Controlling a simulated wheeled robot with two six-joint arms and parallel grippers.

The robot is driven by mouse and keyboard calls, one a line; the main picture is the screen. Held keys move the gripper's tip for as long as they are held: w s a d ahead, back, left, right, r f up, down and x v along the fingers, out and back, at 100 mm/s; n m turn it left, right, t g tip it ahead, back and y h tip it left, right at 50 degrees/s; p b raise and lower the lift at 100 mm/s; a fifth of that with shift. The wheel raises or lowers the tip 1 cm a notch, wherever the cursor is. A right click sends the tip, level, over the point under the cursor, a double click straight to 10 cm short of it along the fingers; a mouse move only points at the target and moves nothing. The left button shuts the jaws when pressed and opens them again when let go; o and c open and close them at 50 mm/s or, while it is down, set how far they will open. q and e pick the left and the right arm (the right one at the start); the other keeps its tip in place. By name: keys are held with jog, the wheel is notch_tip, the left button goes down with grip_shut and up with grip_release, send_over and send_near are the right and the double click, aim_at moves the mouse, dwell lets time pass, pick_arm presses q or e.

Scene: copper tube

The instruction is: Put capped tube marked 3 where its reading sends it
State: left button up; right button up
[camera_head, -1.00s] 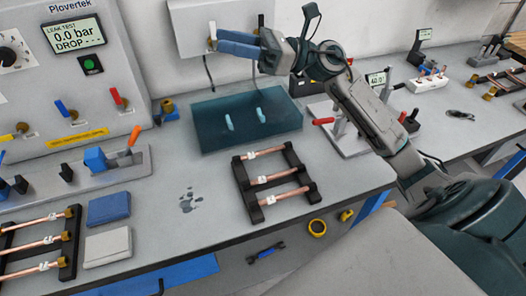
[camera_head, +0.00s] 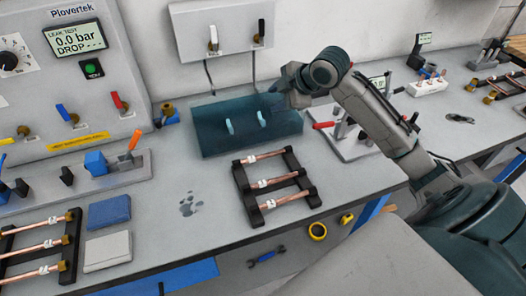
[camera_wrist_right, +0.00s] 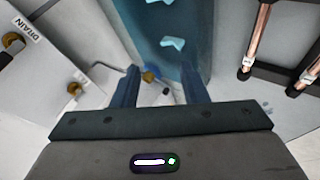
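Three copper tubes with white tags lie across the black rack (camera_head: 250,200) in the middle of the bench. Several more lie on the left rack (camera_head: 70,245). The tag numbers are too small to read, so I cannot tell which tube is 3. The leak test screen (camera_head: 76,38) reads 0.0 bar with dashes after DROP. My right gripper (camera_head: 270,103) is over the back right of the dark teal mat (camera_head: 215,140). In the right wrist view my gripper (camera_wrist_right: 160,92) has its fingers apart with nothing held between them. My left gripper is out of view.
The wall box (camera_head: 235,30) with two levers stands behind the mat. Two pale teal pieces (camera_head: 229,127) stand on the mat. A grey fixture with a red handle (camera_head: 323,125) is to its right. Blue and white pads (camera_head: 108,250) lie front left.

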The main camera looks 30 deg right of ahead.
jog(key=s+a+f+n+g+y, duration=0.1)
jog(key=s+a+f+g, duration=0.1)
jog(key=s+f+g, duration=0.4)
jog(key=p, duration=0.1)
send_over(265, 155)
jog(key=s+d, duration=0.2)
jog(key=d, duration=0.1)
jog(key=f, duration=0.2)
jog(key=shift+w+a+f+t, duration=0.1)
jog(key=shift+w+f+t, duration=0.15)
jog(key=shift+f+t, duration=0.05)
jog(key=shift+w+a+f+p, duration=0.1)
jog(key=shift+a+f+p, duration=0.2)
jog(key=shift+f+p, duration=0.1)
jog(key=p+x, duration=0.1)
jog(key=x, duration=0.2)
jog(key=shift+a, duration=0.25)
jog(key=shift+w+a+f, duration=0.1)
jog(key=shift+f, duration=0.45)
grip_shut()
